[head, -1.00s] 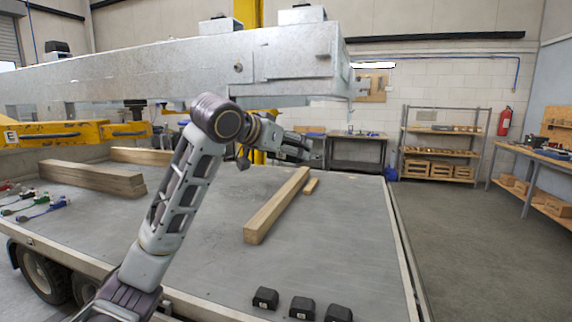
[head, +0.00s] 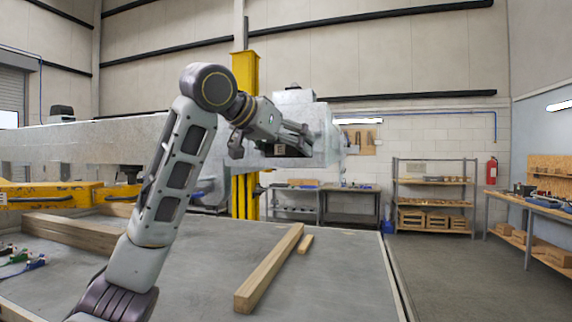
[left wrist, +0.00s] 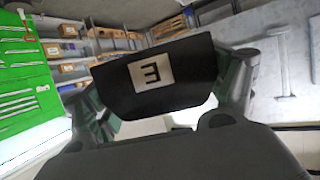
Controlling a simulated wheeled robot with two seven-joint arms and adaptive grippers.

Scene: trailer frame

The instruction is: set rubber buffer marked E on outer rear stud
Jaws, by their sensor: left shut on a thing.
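My left gripper (head: 298,137) is raised high in front of the end of the galvanised beam (head: 325,145) and is shut on a black rubber buffer (head: 290,151). In the left wrist view the buffer (left wrist: 195,68) sits between the two fingers, its white label with a black E facing the camera, appearing upside down or mirrored. My arm and gripper hide much of the beam. A raised bracket (head: 293,96) with a small dark tip stands on the beam's top behind the gripper. I cannot make out the outer rear stud. My right gripper is not in view.
Below is the grey trailer deck (head: 335,290) with a long timber (head: 270,268) and a short wood piece (head: 306,244). A yellow post (head: 246,90) stands behind the beam. A yellow beam (head: 60,195) is at left. Shelves (head: 435,195) are far back.

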